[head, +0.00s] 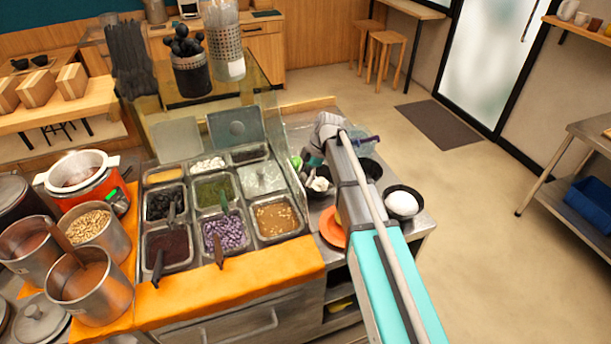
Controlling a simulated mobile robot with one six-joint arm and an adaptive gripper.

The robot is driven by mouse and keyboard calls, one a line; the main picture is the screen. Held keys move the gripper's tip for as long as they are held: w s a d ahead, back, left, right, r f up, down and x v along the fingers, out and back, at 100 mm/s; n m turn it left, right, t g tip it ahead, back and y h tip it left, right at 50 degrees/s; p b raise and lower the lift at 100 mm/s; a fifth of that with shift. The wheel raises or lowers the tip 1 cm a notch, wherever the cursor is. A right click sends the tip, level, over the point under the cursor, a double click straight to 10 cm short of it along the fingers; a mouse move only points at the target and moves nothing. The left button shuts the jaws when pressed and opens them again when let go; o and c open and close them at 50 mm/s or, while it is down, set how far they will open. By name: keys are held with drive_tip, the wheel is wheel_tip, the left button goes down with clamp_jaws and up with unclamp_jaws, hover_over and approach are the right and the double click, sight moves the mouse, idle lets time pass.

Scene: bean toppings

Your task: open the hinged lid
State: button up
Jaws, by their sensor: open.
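A flat, pale, shiny lid (262,180) with a small knob lies over the right-hand middle pan of the topping counter. Two grey lids stand raised at the back of the pans, a left one (177,141) and a right one (236,128). My arm reaches in from the lower right, and my gripper (313,160) is at its far end, to the right of the flat lid and apart from it. My gripper is small and partly hidden by the wrist; I see nothing held in it. It is open.
Open pans hold toppings, such as purple cubes (226,233) and brown beans (277,217). Dark bowls, one with a white ball (402,204), and an orange plate (333,227) stand beside my arm. Metal pots (83,287) crowd the left.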

drive_tip(key=shift+a, duration=0.2)
drive_tip(key=shift+s+a+r, duration=0.1)
drive_tip(key=shift+s+a, duration=0.15)
drive_tip(key=shift+a, duration=0.15)
drive_tip(key=a+r+p, duration=0.1)
drive_tip(key=s+a+r+p, duration=0.1)
drive_tip(key=shift+a+r+p, duration=0.15)
drive_tip(key=shift+r+p, duration=0.1)
drive_tip(key=shift+p, duration=0.05)
drive_tip(key=p+v, duration=1)
drive_tip(key=v, duration=0.1)
drive_tip(key=shift+f, duration=0.1)
idle(0.6)
drive_tip(key=shift+w+d, duration=0.3)
drive_tip(key=shift+d, duration=0.55)
